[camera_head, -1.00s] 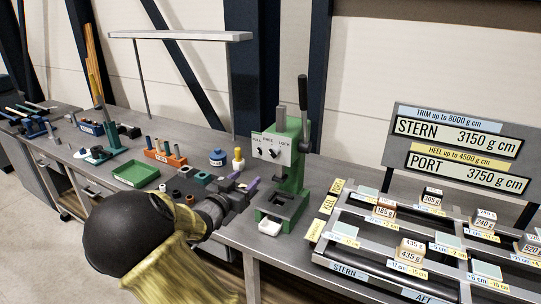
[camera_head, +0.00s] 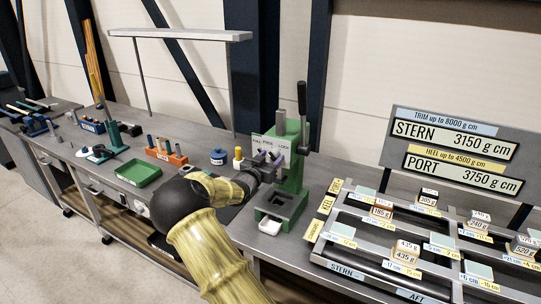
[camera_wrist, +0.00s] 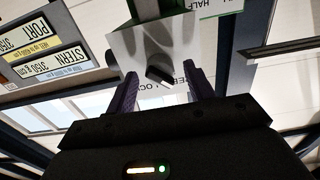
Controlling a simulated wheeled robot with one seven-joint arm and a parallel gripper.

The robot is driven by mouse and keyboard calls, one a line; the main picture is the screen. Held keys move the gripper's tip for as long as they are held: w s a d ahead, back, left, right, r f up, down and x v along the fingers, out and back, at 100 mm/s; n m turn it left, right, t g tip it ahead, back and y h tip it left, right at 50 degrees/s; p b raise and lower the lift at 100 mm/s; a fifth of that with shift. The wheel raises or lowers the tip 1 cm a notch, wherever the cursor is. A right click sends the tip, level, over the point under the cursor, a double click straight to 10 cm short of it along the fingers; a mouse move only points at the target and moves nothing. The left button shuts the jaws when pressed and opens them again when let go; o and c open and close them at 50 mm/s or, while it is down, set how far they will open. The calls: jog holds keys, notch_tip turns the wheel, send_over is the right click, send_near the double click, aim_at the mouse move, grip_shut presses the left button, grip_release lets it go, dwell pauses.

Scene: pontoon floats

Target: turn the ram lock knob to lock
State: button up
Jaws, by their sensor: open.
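The green press (camera_head: 292,175) stands on the bench with a white label panel (camera_head: 257,142) on its front. My gripper (camera_head: 270,158) is at the panel, its purple fingers pointing at it and hiding part of it. In the wrist view the black knob (camera_wrist: 160,73) sticks out from the white panel (camera_wrist: 122,48), between the two open fingers of my gripper (camera_wrist: 162,78). The fingers stand on either side of the knob with gaps visible. Part of the lettering, including "LOCK", shows below the knob. The knob's exact pointing direction is hard to tell.
The press's dark lever (camera_head: 302,115) rises behind the panel. A weight rack (camera_head: 375,275) stands at the right below a sign board (camera_head: 455,150). A green tray (camera_head: 138,173) and an orange block (camera_head: 166,156) with pegs lie on the bench at left.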

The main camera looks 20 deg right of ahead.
jog(key=shift+w+d, duration=0.15)
jog(key=shift+d, duration=0.05)
jog(key=c, duration=1)
